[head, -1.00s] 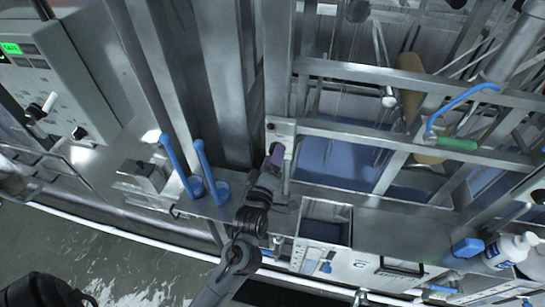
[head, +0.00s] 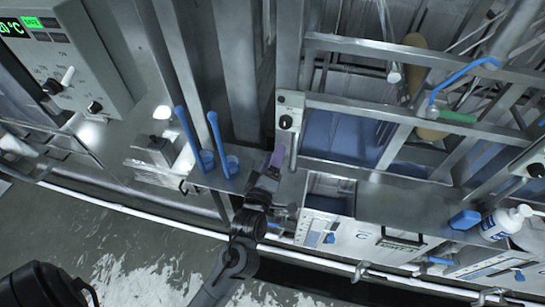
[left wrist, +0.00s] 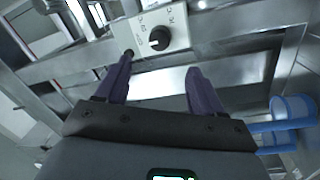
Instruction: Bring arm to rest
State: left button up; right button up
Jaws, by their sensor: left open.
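My left gripper (head: 276,163) has purple fingers and hangs in front of the machine frame, just below a small panel with a black knob (head: 286,121). In the left wrist view the two fingers (left wrist: 163,78) stand wide apart with nothing between them. The knob (left wrist: 159,38) shows beyond the fingertips there, apart from them. My left arm comes up from the bottom of the head view. My right gripper is not in view.
Two blue long-handled cups (head: 207,160) stand on the metal ledge left of my gripper. A control box (head: 75,55) is at the upper left. A white bottle (head: 505,222) and blue block (head: 465,220) are at the right. The wet floor (head: 110,250) is open.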

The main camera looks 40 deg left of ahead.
pick_arm(q)
jog(key=s+d+f+m+g+h+p, duration=0.2)
jog(key=s+m+g, duration=0.2)
jog(key=s+m, duration=0.2)
jog(key=s+d+f+m+g+h+p, duration=0.3)
jog(key=s+m+g, duration=0.2)
jog(key=s+m, duration=0.2)
jog(key=s+d+f+m+g+h+p, duration=0.2)
jog(key=s+m+g, duration=0.2)
jog(key=s, duration=0.6)
jog(key=shift+d+f+m+g+h+p, duration=0.15)
jog(key=shift+d+m+g+h+p, duration=0.2)
jog(key=shift+m, duration=0.85)
